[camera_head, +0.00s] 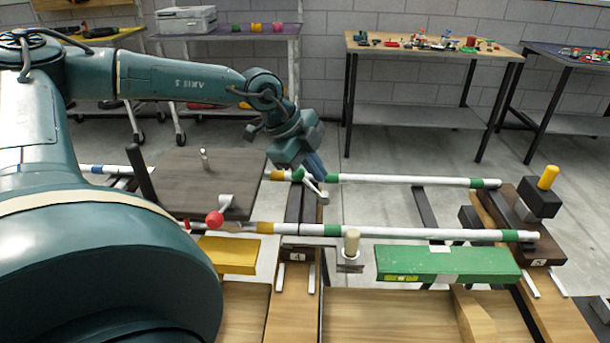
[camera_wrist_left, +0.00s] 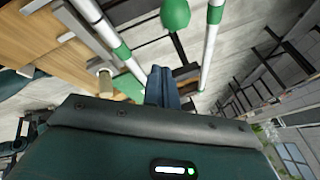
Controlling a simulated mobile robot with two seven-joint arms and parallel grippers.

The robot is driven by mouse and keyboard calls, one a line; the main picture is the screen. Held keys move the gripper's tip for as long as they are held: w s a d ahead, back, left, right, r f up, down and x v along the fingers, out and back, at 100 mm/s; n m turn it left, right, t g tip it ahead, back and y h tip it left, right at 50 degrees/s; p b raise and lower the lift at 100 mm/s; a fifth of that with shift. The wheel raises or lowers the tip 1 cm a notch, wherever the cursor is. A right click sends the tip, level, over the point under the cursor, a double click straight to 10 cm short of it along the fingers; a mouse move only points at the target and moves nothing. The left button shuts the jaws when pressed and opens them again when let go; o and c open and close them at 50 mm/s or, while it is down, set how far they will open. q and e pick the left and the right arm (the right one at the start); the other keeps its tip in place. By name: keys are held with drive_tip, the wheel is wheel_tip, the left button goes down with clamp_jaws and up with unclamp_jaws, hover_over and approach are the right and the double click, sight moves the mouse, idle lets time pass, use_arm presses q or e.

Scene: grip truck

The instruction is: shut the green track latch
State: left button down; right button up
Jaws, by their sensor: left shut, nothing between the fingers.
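The green track latch shows best in the left wrist view as a round green knob (camera_wrist_left: 175,14) at the top edge, with a dark bar below it. Two white rails with green bands (camera_wrist_left: 213,45) run on either side of the knob. My left gripper (camera_wrist_left: 160,72) has its blue fingers together and empty, apart from the knob in the picture. In the head view my left gripper (camera_head: 318,176) points down at the far rail, near its left green band.
A red-knobbed lever (camera_head: 214,218) stands by the near rail (camera_head: 430,233). A cream post (camera_head: 351,243), a green block (camera_head: 448,264) and a yellow block (camera_head: 228,253) are in front. A black block with a yellow peg (camera_head: 548,178) is at right. Tables stand behind.

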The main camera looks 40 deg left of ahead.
sight(312, 186)
use_arm(q)
drive_tip(key=a+f, duration=0.2)
drive_tip(key=a, duration=0.1)
drive_tip(key=shift+w+a+f, duration=0.1)
drive_tip(key=shift+w+f, duration=0.1)
drive_tip(key=shift+f, duration=0.15)
